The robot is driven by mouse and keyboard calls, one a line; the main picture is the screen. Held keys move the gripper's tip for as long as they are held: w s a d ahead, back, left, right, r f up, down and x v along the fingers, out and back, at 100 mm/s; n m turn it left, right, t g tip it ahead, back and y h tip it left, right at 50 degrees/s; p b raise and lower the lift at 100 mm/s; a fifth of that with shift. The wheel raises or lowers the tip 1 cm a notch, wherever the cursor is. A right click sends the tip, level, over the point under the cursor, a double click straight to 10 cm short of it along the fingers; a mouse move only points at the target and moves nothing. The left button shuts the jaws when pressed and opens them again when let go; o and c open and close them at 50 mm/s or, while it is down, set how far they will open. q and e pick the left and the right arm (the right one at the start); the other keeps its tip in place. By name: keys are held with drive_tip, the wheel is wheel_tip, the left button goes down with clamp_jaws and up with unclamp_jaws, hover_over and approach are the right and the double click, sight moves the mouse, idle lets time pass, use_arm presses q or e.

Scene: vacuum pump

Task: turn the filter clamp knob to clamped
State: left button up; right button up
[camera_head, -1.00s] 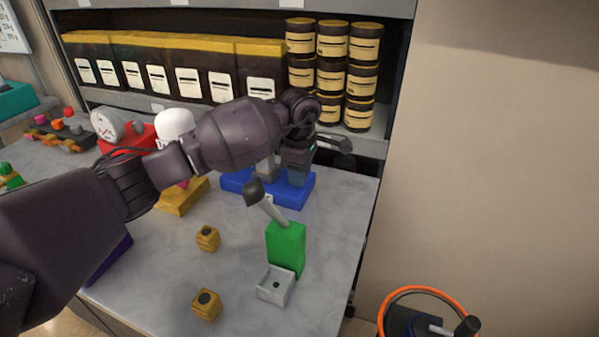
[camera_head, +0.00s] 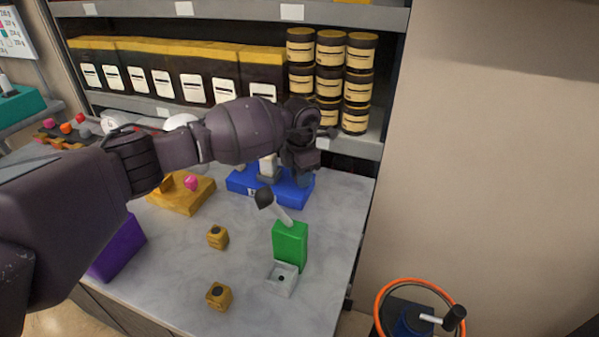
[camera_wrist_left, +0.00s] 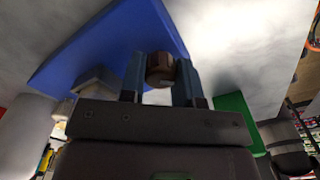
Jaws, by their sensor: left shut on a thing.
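The blue base (camera_head: 240,182) stands on the bench, partly hidden by my left arm. It also shows in the left wrist view (camera_wrist_left: 75,50). My left gripper (camera_head: 303,180) points down over its right part. In the left wrist view my left gripper (camera_wrist_left: 160,75) has its two fingers on either side of a brown round knob (camera_wrist_left: 160,69), shut on it. The knob is hidden in the head view, and its marked position cannot be read. My right gripper is not in view.
A green block with a tilted lever (camera_head: 290,243) and a grey open box (camera_head: 281,280) stand in front of the blue base. Two small yellow cubes (camera_head: 218,237) and a yellow block (camera_head: 183,196) are to the left. Shelved black jars (camera_head: 331,47) stand behind.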

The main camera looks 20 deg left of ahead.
use_arm(q)
drive_tip(key=n+p, duration=0.2)
drive_tip(key=n, duration=0.3)
drive_tip(key=shift+r+p, duration=0.2)
drive_tip(key=shift+p, duration=0.15)
drive_tip(key=shift+n+p, duration=0.45)
drive_tip(key=shift+n, duration=0.65)
drive_tip(key=shift+f+n, duration=0.15)
drive_tip(key=shift+n, duration=0.35)
